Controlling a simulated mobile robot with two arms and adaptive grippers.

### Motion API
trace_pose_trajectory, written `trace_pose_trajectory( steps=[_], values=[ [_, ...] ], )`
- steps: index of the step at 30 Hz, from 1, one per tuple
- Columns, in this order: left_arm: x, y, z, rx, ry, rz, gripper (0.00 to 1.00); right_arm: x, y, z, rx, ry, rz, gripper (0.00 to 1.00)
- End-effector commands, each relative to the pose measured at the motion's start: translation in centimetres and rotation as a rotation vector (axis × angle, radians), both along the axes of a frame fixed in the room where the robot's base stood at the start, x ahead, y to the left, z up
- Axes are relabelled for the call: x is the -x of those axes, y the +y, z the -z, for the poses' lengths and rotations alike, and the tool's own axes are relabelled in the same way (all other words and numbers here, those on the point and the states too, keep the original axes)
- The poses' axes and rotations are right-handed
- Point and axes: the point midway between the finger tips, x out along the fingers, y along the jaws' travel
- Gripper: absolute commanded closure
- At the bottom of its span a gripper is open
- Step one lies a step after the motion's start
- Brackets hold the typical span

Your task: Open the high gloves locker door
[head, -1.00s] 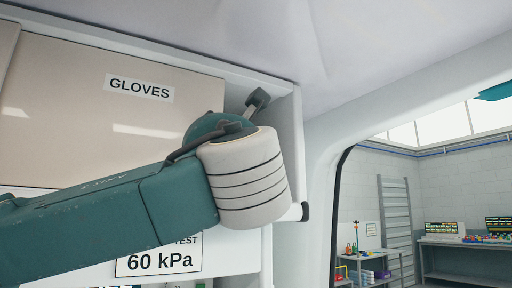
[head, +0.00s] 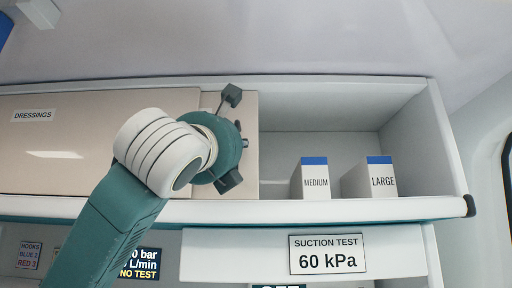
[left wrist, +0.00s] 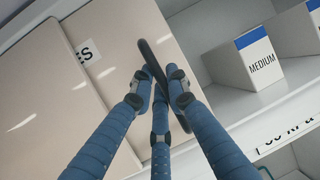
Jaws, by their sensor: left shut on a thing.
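The gloves locker door (head: 252,115) is a beige sliding panel in the high locker. It stands slid to the left, partly behind the dressings door (head: 60,150), and the right part of the locker is open. In the left wrist view, the gloves door (left wrist: 130,25) shows the end of its label, "ES", and a dark upright bar handle (left wrist: 147,48). My left gripper (head: 238,140) is at the door's right part. Its blue fingers (left wrist: 160,88) are shut around the handle. My wrist hides much of the door in the head view. My right gripper is not in view.
A medium box (head: 315,182) and a large box (head: 370,180) stand on the open shelf, right of the door. A white rail (head: 350,209) runs below the locker, with a suction test panel (head: 327,254) under it. The ceiling is close above.

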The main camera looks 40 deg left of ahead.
Motion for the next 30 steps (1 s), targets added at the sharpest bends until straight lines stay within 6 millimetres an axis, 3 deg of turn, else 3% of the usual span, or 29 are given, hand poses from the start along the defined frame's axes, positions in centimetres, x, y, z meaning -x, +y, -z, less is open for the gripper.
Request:
trace_pose_trajectory(
  steps=[13, 14, 16, 26, 30],
  values=[
    [0.3, 0.6, 0.1, 0.004, 0.005, -0.004, 1.0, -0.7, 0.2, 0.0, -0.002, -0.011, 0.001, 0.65],
    [0.3, 0.6, 0.1, 0.004, 0.005, -0.004, 0.81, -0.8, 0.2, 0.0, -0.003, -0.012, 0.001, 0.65],
    [0.3, 0.6, 0.1, 0.004, 0.004, -0.003, 0.68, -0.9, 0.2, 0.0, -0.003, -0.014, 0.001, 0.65],
    [0.4, 0.4, 0.0, 0.002, 0.001, -0.001, 0.66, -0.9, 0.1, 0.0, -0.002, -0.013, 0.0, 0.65],
    [1.6, -0.1, 0.5, 0.0, -0.001, 0.0, 0.66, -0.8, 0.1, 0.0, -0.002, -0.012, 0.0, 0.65]
  ],
)
